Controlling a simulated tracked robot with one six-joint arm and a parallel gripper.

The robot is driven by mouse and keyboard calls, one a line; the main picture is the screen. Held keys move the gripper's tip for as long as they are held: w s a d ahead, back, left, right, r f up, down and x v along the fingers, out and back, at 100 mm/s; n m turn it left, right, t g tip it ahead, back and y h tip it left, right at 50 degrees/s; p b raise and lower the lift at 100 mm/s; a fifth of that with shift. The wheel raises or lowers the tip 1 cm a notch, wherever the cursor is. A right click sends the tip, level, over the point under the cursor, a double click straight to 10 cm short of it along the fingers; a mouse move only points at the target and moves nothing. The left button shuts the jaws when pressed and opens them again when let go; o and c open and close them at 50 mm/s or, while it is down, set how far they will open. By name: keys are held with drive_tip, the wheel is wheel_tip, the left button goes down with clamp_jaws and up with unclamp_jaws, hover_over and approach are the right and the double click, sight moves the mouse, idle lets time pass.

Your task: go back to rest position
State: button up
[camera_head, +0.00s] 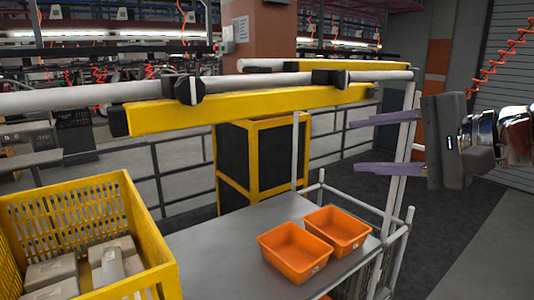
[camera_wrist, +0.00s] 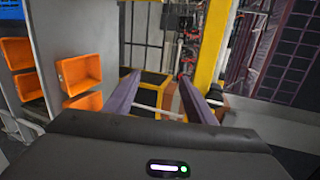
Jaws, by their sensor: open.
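My gripper (camera_head: 388,144) is at the right of the head view, raised above the level of the grey table. Its two purple fingers point left and stand well apart, with nothing between them. In the wrist view my gripper (camera_wrist: 160,95) also shows open and empty, with a yellow-framed dark cabinet beyond the fingers. No object touches the fingers in either view.
Two orange bins (camera_head: 296,251) (camera_head: 337,230) sit on the grey table (camera_head: 220,255). A yellow crate (camera_head: 150,235) holding grey items is at the left. A yellow beam (camera_head: 250,108) and white pipe cross above. A white post (camera_head: 406,135) stands near my fingers.

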drive_tip(key=s+a+f+n+g+h, duration=0.2)
drive_tip(key=s+f, duration=0.1)
drive_tip(key=f, duration=0.6)
drive_tip(key=s+a+f+n+g+h, duration=0.1)
drive_tip(key=s+a+f+g+h, duration=0.15)
drive_tip(key=f, duration=0.55)
drive_tip(key=s+d+f+n+h, duration=0.1)
drive_tip(key=s+f+n+h, duration=0.1)
drive_tip(key=f, duration=0.6)
drive_tip(key=s+d+f+n+g+h, duration=0.1)
drive_tip(key=s+f+n+h, duration=0.2)
drive_tip(key=s+f+n, duration=0.2)
drive_tip(key=shift+s+d+f+n, duration=0.25)
drive_tip(key=shift+s+f+n, duration=0.05)
drive_tip(key=shift+s+f, duration=1)
drive_tip(key=shift+w, duration=0.1)
